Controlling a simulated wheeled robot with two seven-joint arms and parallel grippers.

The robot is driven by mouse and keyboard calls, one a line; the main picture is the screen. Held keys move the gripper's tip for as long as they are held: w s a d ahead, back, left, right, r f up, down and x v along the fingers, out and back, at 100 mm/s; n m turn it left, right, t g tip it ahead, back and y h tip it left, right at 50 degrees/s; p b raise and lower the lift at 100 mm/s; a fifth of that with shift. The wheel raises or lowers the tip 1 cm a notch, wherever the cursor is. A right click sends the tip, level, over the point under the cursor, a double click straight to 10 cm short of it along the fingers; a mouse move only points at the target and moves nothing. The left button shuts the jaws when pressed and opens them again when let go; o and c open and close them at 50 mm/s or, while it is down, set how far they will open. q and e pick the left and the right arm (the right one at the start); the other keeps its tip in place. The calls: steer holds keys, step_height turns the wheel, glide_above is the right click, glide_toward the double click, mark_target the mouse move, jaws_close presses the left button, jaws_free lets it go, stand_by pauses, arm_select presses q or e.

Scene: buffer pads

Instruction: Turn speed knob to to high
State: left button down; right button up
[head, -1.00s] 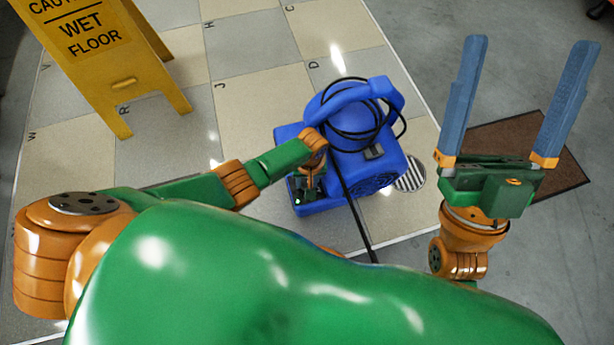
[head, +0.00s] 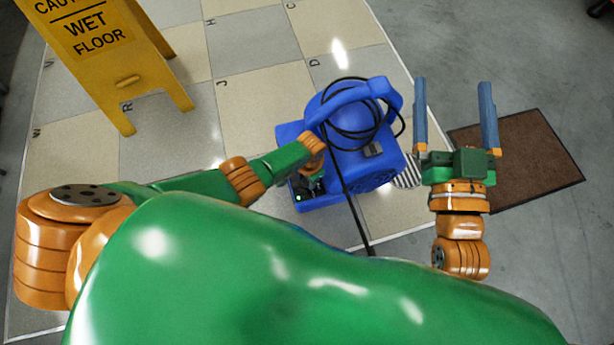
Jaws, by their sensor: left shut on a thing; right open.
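A blue floor machine (head: 345,165) with a carry handle and a coiled black cable stands on the tiled floor in the middle of the head view. A dark control panel (head: 300,194) with a small green light is on its lower left part. My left gripper (head: 312,188) is down at this panel, mostly hidden behind its own wrist. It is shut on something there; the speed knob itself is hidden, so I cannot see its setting. My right gripper (head: 455,115) is open and empty, fingers pointing up the picture, to the right of the machine.
A yellow wet floor sign (head: 120,75) stands at the upper left. A brown mat (head: 520,160) lies at the right, and a striped round floor grate (head: 408,175) is beside the machine. A black cable (head: 352,215) runs down from the machine. Tiles above the machine are clear.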

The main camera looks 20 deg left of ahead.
arm_select(q)
steer(key=m, duration=0.3)
steer(key=shift+m, duration=0.4)
steer(key=m, duration=0.2)
steer(key=shift+m, duration=1.6)
steer(key=shift+m+h, duration=0.3)
steer(key=shift+m, duration=1.4)
arm_select(e)
steer(key=shift+w+d+f+g+h, duration=0.2)
steer(key=shift+f+g, duration=0.45)
steer(key=shift+f, duration=0.5)
steer(key=shift+s+d+f+g+h, duration=0.1)
steer(key=shift+f+g+h, duration=0.2)
steer(key=shift+f+g, duration=0.6)
steer(key=shift+f+t, duration=0.2)
steer(key=shift+t, duration=0.05)
arm_select(q)
steer(key=shift+c, duration=2.3)
jaws_free()
steer(key=shift+p, duration=0.3)
arm_select(e)
steer(key=shift+w, duration=0.1)
